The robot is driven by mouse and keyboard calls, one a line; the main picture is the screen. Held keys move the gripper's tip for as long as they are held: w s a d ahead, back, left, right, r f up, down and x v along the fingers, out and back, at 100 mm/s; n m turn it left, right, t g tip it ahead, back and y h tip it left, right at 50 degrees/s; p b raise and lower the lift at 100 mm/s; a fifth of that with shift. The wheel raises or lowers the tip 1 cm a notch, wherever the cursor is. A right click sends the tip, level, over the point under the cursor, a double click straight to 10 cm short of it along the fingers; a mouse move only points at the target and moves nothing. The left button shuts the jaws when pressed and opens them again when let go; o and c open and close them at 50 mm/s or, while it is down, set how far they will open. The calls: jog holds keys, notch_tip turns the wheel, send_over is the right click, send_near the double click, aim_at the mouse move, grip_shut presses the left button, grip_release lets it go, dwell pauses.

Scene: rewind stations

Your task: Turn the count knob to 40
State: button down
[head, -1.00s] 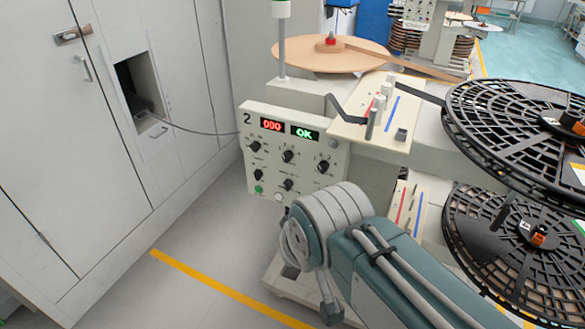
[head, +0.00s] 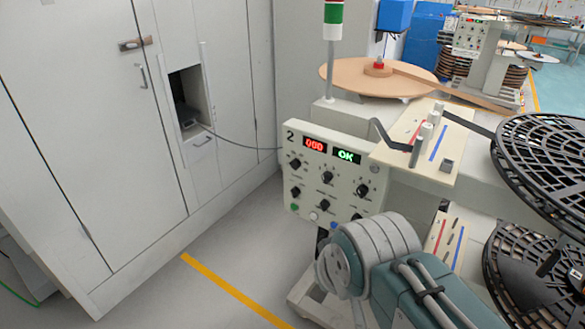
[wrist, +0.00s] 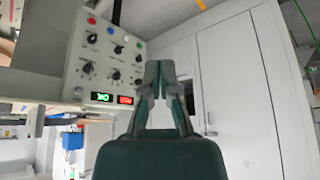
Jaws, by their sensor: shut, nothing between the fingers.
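The cream control panel (head: 344,196) of station 2 stands at the middle of the head view. It has a red display (head: 315,144) reading 000, a green display (head: 346,156) reading OK, and several black knobs (head: 328,177) with small labels. I cannot read which knob is the count knob, nor its setting. In the wrist view the panel (wrist: 103,60) is upside down at the upper left. My gripper (wrist: 159,68) is shut and empty, appearing right of the panel and apart from its knobs. The head view does not show my gripper; my arm hides the panel's lower right area.
Black reels (head: 545,165) stand at the right, and a tan disc (head: 350,80) lies on top of the station. A white cabinet (head: 80,120) fills the left. A cable runs from its opening towards the panel. Floor with a yellow line (head: 225,288) is clear between them.

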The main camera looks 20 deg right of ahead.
jog(key=c, duration=0.7)
grip_release()
jog(key=shift+w+d, duration=0.1)
jog(key=o, duration=0.4)
jog(key=shift+w+d+n+h, duration=0.3)
jog(key=shift+w+n, duration=0.1)
jog(key=shift+o, duration=0.2)
jog(key=w+d+f+n+g+h, duration=0.1)
jog(key=w+d+n+h, duration=0.25)
jog(key=w, duration=0.35)
jog(key=w+d+f+n+g+h, duration=0.1)
jog(key=w+d+n+h, duration=0.15)
jog(key=w+n, duration=0.35)
jog(key=w+d+f+n+g+h, duration=0.1)
jog(key=w+d+n+h, duration=0.25)
jog(key=w, duration=0.55)
jog(key=n+t+h, duration=0.4)
jog(key=n+t, duration=0.4)
jog(key=n, duration=0.8)
send_near(292, 168)
jog(key=x, duration=1)
jog(key=shift+d, duration=0.15)
